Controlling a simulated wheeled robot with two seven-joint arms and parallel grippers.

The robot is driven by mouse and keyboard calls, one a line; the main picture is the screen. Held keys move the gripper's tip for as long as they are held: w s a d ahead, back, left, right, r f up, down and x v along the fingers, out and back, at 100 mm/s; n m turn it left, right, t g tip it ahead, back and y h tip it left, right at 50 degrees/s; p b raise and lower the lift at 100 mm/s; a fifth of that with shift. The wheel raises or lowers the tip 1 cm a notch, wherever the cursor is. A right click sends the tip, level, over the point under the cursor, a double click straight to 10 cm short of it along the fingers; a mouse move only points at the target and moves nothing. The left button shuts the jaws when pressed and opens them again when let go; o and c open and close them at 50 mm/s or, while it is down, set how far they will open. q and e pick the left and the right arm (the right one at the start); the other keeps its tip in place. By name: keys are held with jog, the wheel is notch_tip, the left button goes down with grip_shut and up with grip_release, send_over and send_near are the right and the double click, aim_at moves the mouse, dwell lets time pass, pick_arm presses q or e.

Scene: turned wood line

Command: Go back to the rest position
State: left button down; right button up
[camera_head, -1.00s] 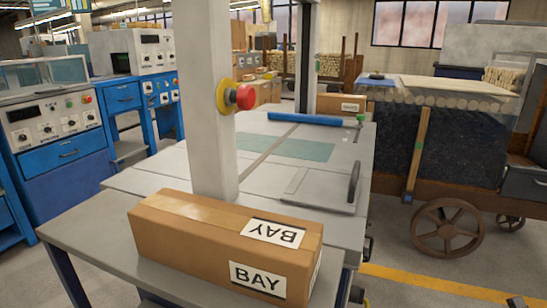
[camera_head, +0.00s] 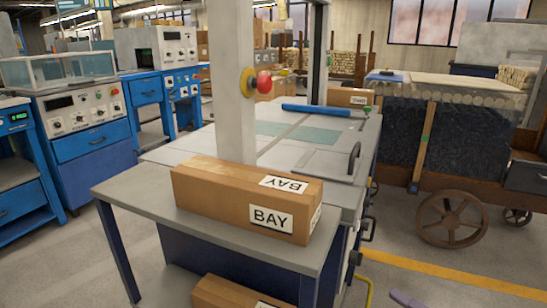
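A long brown cardboard box (camera_head: 222,203) with white BAY labels lies on the near end of a grey worktable (camera_head: 135,188), in front of a grey post (camera_head: 234,120). Nothing is seen touching the box apart from the table under it.
A second cardboard box (camera_head: 225,292) sits low under the table's front edge. Blue machine cabinets (camera_head: 95,140) stand at the left. A wheeled wooden cart (camera_head: 455,188) stands at the right. Grey floor (camera_head: 430,278) with a yellow line (camera_head: 460,275) is open at front right.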

jog(key=s+a+f+m+g+h, duration=0.2)
jog(key=s+f+m+h, duration=0.45)
jog(key=m+h, duration=0.75)
jog(key=s+a+f+m+g+y, duration=0.15)
jog(key=s+m+g, duration=0.3)
jog(key=s, duration=0.55)
jog(key=s+a+m+g+y, duration=0.1)
jog(key=s+a+m+g, duration=0.25)
jog(key=s+m, duration=0.45)
jog(key=w+a+f+n+t+y, duration=0.3)
jog(key=w+a+t+y, duration=0.1)
jog(key=a, duration=0.4)
notch_tip(320, 180, up, 12)
jog(key=d+h+p, duration=0.1)
jog(key=d+p, duration=0.1)
jog(key=p, duration=1.7)
jog(key=shift+s+d+p, duration=0.25)
jog(key=shift+s+p, duration=0.15)
pick_arm(q)
jog(key=s+a+r+y, duration=0.1)
jog(key=s+a+r, duration=0.1)
jog(key=r, duration=0.9)
jog(key=shift+a+r, duration=0.35)
jog(key=shift+a, duration=0.3)
pick_arm(e)
jog(key=shift+h, duration=0.25)
jog(key=shift+c, duration=0.3)
